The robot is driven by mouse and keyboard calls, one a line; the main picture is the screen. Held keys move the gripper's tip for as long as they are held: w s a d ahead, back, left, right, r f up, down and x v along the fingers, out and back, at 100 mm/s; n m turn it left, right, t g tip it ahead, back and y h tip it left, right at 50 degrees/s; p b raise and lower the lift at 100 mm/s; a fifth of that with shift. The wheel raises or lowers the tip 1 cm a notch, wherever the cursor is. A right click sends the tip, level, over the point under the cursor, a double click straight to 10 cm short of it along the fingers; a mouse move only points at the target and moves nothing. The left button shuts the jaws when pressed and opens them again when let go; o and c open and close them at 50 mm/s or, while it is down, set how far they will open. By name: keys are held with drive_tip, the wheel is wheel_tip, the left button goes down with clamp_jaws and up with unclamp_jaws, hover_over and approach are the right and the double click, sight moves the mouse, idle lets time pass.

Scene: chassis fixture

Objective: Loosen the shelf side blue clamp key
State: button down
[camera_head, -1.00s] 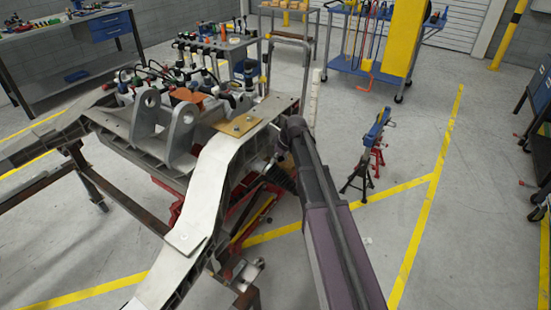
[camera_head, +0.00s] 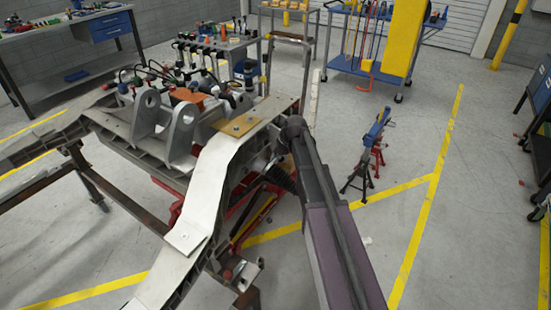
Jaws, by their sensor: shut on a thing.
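The chassis frame (camera_head: 205,195), a pale metal beam structure, fills the left and middle of the view. A flat tan plate (camera_head: 239,125) sits on its near right arm. Two upright lugs with round holes (camera_head: 181,142) stand left of the plate. My arm reaches up from the bottom edge to the chassis's right side. My gripper and its fingers are hidden behind the arm's dark far end, so what they touch is not visible. I cannot make out a blue clamp key; it is hidden or too small to tell.
A blue bar on red and black stands (camera_head: 377,140) is right of my arm. A blue tool cart (camera_head: 372,62) stands at the back. A workbench (camera_head: 75,58) is at the back left. The floor with yellow lines at right is mostly clear.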

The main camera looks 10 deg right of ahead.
drive_tip(key=n, duration=0.5)
drive_tip(key=shift+n, duration=0.3)
idle(0.4)
drive_tip(key=c, duration=0.8)
unclamp_jaws()
drive_tip(key=shift+m, duration=0.4)
